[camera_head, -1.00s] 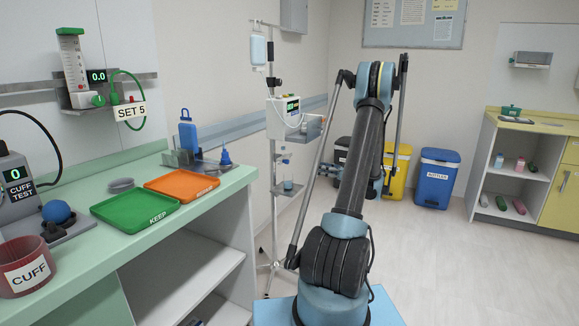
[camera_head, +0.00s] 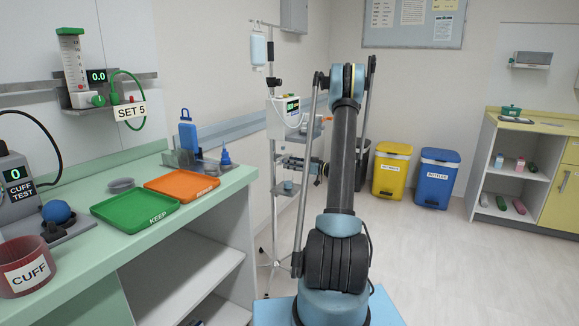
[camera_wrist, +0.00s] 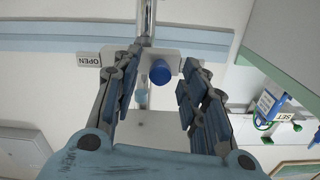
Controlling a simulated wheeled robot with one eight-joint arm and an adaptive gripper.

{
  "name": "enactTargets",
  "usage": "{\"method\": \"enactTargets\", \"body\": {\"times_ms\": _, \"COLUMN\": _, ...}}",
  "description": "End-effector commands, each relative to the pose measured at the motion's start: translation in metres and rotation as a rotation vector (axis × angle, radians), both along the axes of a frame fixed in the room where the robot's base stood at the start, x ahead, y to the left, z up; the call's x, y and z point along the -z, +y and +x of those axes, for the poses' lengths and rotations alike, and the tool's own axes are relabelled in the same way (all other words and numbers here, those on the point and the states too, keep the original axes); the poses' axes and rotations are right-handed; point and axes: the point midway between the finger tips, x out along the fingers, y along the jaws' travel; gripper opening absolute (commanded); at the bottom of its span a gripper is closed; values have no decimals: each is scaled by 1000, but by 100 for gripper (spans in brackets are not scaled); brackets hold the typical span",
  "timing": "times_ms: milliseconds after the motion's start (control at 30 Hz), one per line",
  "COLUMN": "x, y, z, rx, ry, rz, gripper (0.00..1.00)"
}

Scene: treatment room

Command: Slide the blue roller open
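The blue roller (camera_wrist: 160,72) is a round blue knob in the upper middle of the wrist view, on a pale plate on the drip stand (camera_wrist: 147,28). A white OPEN label (camera_wrist: 88,60) is left of it. My gripper (camera_wrist: 159,66) is open, with one finger on each side of the roller in that view. I cannot tell how far the fingertips are from it, and no contact shows. In the head view my gripper (camera_head: 291,163) is beside the stand's pole, and the roller is not clearly visible.
A pump with a green display (camera_head: 287,112) is above my gripper, and a small cup (camera_head: 288,186) is on a shelf below it. The green counter (camera_head: 225,190) with its green tray (camera_head: 135,212) and orange tray (camera_head: 181,185) is at left. Yellow (camera_head: 391,172) and blue bins (camera_head: 437,178) stand behind.

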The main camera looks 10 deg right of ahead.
Motion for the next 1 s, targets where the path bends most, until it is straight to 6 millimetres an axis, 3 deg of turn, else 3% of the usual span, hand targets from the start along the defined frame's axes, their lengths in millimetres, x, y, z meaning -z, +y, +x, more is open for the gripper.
{"method": "enactTargets", "body": {"times_ms": 433, "x": 0, "y": 9, "z": 6, "rx": -1, "ry": 0, "rz": 0, "gripper": 40}}
{"method": "enactTargets", "body": {"times_ms": 467, "x": 0, "y": 9, "z": 6, "rx": 0, "ry": 0, "rz": 0, "gripper": 38}}
{"method": "enactTargets", "body": {"times_ms": 633, "x": 0, "y": 9, "z": 6, "rx": 0, "ry": 0, "rz": 0, "gripper": 0}}
{"method": "enactTargets", "body": {"times_ms": 867, "x": 0, "y": 7, "z": 9, "rx": 0, "ry": 0, "rz": 0, "gripper": 0}}
{"method": "enactTargets", "body": {"times_ms": 1000, "x": 1, "y": -4, "z": 24, "rx": 1, "ry": 0, "rz": 0, "gripper": 0}}
